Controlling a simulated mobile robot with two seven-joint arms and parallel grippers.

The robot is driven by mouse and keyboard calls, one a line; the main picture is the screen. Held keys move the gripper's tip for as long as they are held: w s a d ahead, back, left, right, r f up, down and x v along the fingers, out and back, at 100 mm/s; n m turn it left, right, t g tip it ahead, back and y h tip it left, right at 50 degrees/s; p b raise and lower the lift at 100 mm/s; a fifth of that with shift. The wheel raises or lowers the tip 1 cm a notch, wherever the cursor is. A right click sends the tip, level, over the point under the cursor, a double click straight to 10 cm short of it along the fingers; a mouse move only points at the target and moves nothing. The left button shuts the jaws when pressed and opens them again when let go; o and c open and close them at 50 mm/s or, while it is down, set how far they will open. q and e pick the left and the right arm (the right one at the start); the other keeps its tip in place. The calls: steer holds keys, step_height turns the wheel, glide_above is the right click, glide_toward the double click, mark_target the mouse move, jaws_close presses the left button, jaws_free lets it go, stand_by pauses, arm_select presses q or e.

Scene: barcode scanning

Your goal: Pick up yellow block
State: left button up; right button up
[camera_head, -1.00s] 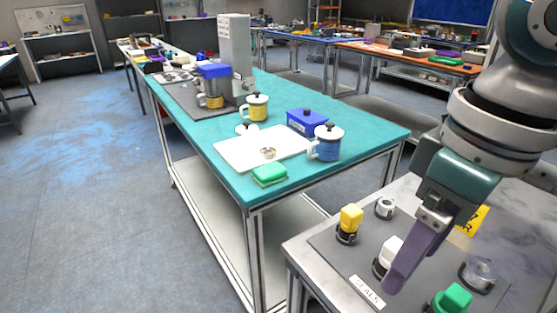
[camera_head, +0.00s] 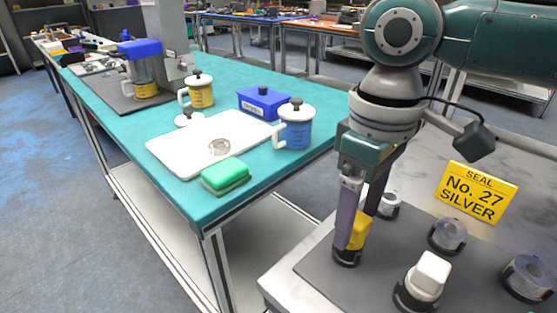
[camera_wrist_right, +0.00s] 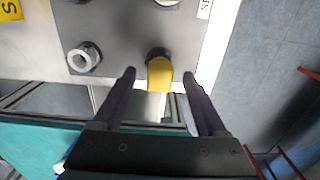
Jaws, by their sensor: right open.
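The yellow block (camera_head: 358,230) stands upright in a dark round holder on the grey mat in the head view. My right gripper (camera_head: 357,240) is open and reaches down over it. One finger hides part of the block in that view. In the right wrist view the yellow block (camera_wrist_right: 160,75) shows between the two open fingers (camera_wrist_right: 160,82), with a gap on both sides. My left gripper is in neither view.
A white block (camera_head: 430,275) in a holder stands right of the yellow one. Metal ring pieces (camera_head: 447,236) stand nearby. A yellow sign (camera_head: 477,192) reads "SEAL No. 27 SILVER". The teal table (camera_head: 180,190) with a white tray (camera_head: 165,155) and mugs lies to the left.

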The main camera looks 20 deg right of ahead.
step_height(320, 180, down, 2)
steer(key=shift+f, duration=0.15)
steer(key=shift+w, duration=0.1)
jaws_close()
stand_by(0.5)
